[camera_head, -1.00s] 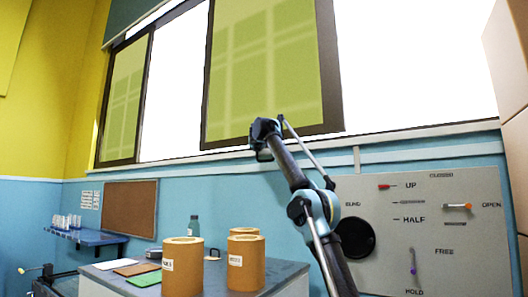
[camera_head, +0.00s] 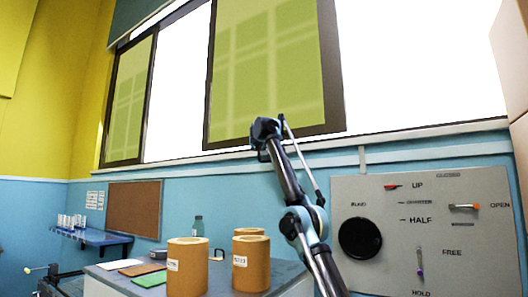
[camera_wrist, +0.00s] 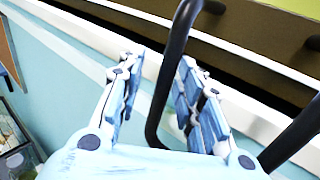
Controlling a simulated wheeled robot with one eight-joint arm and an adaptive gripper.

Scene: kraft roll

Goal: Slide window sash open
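The window has a middle sash (camera_head: 267,75) with a dark brown frame and yellow-green pane, and a similar left sash (camera_head: 128,100). A bright gap lies between them, and another bright area lies right of the middle sash. My gripper (camera_head: 264,140) is near the middle sash's bottom rail. In the wrist view, my gripper (camera_wrist: 158,95) has its two pale blue fingers apart. The brown rail (camera_wrist: 240,55) lies beyond. Contact with the bar cannot be told.
A white sill (camera_head: 400,148) runs below the window. Several brown rolls (camera_head: 188,268) stand on the counter (camera_head: 125,281) below. A blue shelf (camera_head: 100,238) is at left.

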